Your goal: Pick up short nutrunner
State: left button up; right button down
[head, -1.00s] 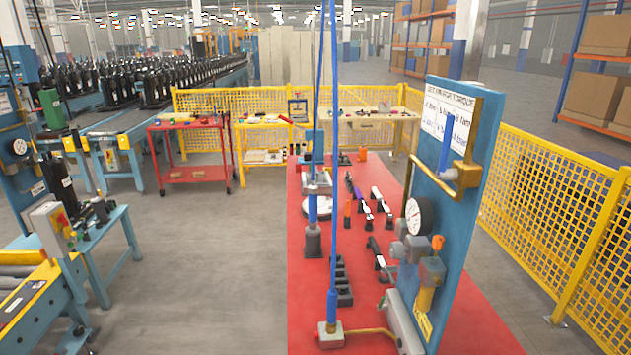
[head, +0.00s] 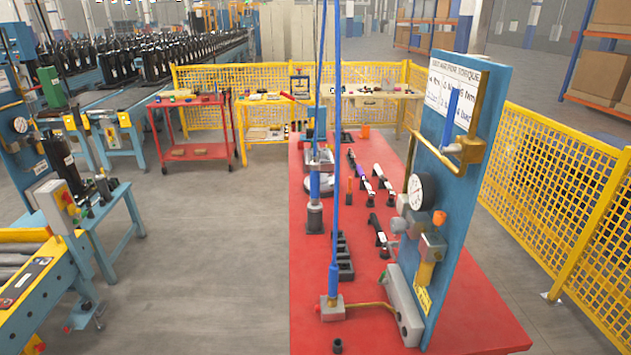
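Several handheld tools stand or lie on the red table (head: 320,270). One is dark with a purple part (head: 358,168), one is white and black (head: 383,178), and a dark one (head: 378,232) lies nearer. A blue and grey tool (head: 315,190) stands upright under a blue line at the table's left side. A second blue cylinder (head: 333,283) stands on a grey block nearer the front. I cannot tell for sure which one is the short nutrunner. Neither of my grippers is in view.
A blue panel (head: 462,190) with a gauge and pipes stands on the table's right side. Yellow mesh fence (head: 560,200) runs along the right and back. A red cart (head: 190,128) stands behind. Grey floor (head: 210,250) left of the table is clear.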

aim_at(314, 206)
jog(key=i+j+z, duration=0.1)
jog(key=j, duration=0.35)
jog(key=i+j+z, duration=0.15)
jog(key=i+j, duration=0.15)
jog(key=j, duration=0.15)
jog(key=i+j+z, duration=0.1)
jog(key=j, duration=0.35)
jog(key=i+j+z, duration=0.15)
jog(key=j, duration=0.3)
jog(key=i+j+z, duration=0.1)
jog(key=j, duration=0.4)
jog(key=i+j+z, duration=0.1)
jog(key=j, duration=0.4)
jog(key=i+j+z, duration=0.15)
jog(key=j, duration=0.35)
